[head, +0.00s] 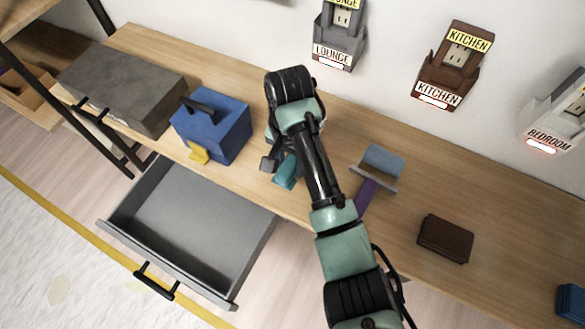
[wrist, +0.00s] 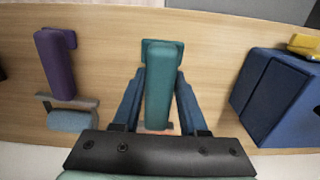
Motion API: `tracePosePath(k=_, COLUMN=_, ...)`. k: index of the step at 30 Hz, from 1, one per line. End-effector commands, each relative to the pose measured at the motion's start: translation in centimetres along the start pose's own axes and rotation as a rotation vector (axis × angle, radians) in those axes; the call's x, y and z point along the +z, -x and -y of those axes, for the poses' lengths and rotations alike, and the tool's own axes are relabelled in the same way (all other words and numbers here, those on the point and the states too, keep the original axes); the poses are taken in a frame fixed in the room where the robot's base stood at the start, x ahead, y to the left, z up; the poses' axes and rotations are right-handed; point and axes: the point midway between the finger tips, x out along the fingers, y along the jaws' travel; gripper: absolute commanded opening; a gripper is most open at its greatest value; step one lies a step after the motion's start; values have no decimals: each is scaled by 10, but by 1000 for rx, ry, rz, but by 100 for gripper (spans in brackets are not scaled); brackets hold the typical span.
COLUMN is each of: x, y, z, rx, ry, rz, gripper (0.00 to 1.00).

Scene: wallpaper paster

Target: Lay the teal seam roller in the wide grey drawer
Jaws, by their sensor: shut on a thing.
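The teal seam roller (head: 286,172) is at the middle of the wooden bench, partly hidden by my arm in the head view. In the wrist view its teal handle (wrist: 158,85) lies between the two fingers of my gripper (wrist: 158,92). My gripper (head: 277,163) is shut on it; I cannot tell whether it touches the bench. The wide grey drawer (head: 190,225) is pulled open below the bench's front edge, left of my gripper. Its inside looks empty, with a black handle (head: 155,281) on its front.
A blue toolbox (head: 222,130) stands between my gripper and a grey box (head: 122,88). A purple-handled roller (head: 366,193) with a pale blue cylinder (head: 383,160) lies right of my arm. A dark brown block (head: 445,238) sits farther right. Labelled holders, including LOUNGE (head: 338,35), hang behind.

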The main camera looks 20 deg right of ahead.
Motion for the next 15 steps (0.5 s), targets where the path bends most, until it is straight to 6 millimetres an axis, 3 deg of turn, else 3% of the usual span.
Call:
tracePosePath(k=7, x=0, y=-34, z=-1, rx=2, ry=-2, rz=3, gripper=0)
tracePosePath(k=15, x=0, y=-51, z=0, rx=0, ry=0, rz=-1, gripper=0)
